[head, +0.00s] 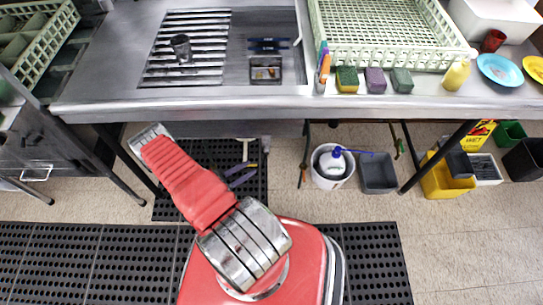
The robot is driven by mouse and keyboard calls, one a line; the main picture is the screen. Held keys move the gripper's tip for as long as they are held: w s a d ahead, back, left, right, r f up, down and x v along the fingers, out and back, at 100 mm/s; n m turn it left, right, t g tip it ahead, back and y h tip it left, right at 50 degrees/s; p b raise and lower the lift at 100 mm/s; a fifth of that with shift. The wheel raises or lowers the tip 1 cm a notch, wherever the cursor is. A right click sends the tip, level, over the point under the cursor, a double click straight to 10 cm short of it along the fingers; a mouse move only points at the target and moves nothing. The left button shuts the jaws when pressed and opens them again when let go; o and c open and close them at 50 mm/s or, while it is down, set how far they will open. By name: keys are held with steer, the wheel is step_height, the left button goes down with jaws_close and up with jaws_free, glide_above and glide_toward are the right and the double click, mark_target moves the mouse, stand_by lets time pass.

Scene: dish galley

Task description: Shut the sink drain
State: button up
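The steel counter (120,60) runs across the top of the head view. Set in it is a grooved metal section (190,45) with a dark cup on it. To its right is a recessed area with dark bars (268,45) and a small dark square opening holding something (266,70). I cannot tell which part is the sink drain, or whether it is open or shut. My red arm reaches up and left from my base; its grey end (150,138) is below the counter's front edge. The fingers are not clear, so I cannot tell their state. Nothing held is visible.
Below the counter are a white bucket (333,168), a grey bin (378,172), a yellow bucket (447,180) and table legs. Sponges (347,79) and a green rack (385,40) stand on the counter.

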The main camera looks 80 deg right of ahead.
mark_target(265, 157)
steer(key=x, duration=1.3)
steer(key=shift+c, duration=0.2)
jaws_close()
stand_by(0.4)
